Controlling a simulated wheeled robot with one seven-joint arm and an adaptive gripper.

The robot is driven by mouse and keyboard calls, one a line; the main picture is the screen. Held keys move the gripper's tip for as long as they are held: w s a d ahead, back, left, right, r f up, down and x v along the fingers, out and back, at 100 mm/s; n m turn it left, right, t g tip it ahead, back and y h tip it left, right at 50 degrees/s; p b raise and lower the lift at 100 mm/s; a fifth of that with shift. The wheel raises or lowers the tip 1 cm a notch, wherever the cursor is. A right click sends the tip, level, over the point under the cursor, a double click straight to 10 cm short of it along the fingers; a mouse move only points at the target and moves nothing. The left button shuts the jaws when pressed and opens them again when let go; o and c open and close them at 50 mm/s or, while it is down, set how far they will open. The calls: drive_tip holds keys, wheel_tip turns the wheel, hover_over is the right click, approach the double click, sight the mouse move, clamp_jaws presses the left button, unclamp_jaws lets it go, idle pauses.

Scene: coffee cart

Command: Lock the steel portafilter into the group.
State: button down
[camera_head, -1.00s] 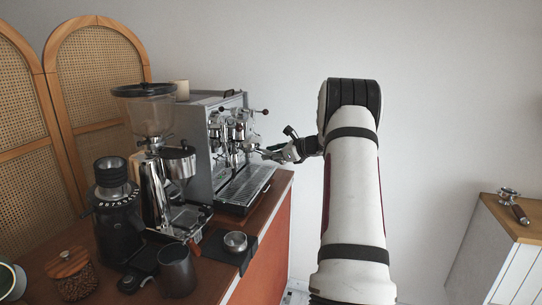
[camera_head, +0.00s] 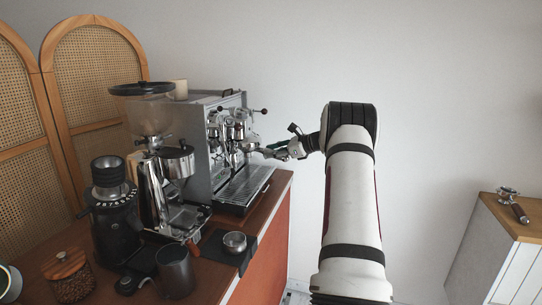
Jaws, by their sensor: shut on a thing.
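The steel espresso machine (camera_head: 205,103) stands at the far end of the counter, its front facing right. The group (camera_head: 236,130) is on that front, above the drip tray. My gripper (camera_head: 268,151) is at the front of the machine, beside the group, and is shut on the steel portafilter (camera_head: 250,146). Only a small shiny part of the portafilter shows just below the group; its handle is mostly hidden by the fingers. I cannot tell whether it is seated in the group or how far it is turned.
A grinder with a hopper (camera_head: 145,115) and a black grinder (camera_head: 113,215) stand left of the machine. A dark pitcher (camera_head: 175,270) and a steel cup (camera_head: 235,242) are in front. Another portafilter (camera_head: 518,212) with a brown handle lies on the right cabinet (camera_head: 500,225).

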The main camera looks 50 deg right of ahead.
drive_tip(key=shift+w+d+r+n+y+b, duration=0.2)
drive_tip(key=shift+w+d+n+y+b, duration=0.25)
drive_tip(key=shift+b, duration=0.45)
drive_tip(key=shift+s+d+n+y+b, duration=0.1)
drive_tip(key=shift+s+n+y+b, duration=0.15)
drive_tip(key=shift+y+b, duration=0.1)
drive_tip(key=c, duration=1.2)
unclamp_jaws()
drive_tip(key=shift+f, duration=0.15)
drive_tip(key=v, duration=1.2)
drive_tip(key=shift+w+r, duration=0.1)
drive_tip(key=shift+r, duration=0.2)
